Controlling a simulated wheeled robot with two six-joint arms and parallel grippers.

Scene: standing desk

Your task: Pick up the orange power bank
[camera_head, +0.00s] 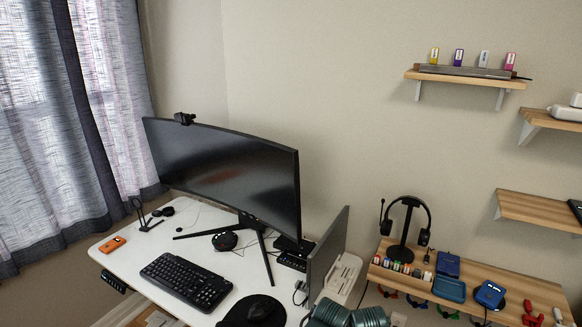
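The orange power bank (112,244) lies flat on the white desk (205,258), near its left edge below the curtain. It looks like a small orange block with a dark mark on it. Nothing covers it. Neither my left gripper nor my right gripper shows in the head view.
A dark stand (147,222) is close right of the power bank. A black keyboard (185,281), mouse pad (262,311) and curved monitor (225,175) take up much of the desk. A wooden shelf (465,318) holds a headset (406,222) and small items.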

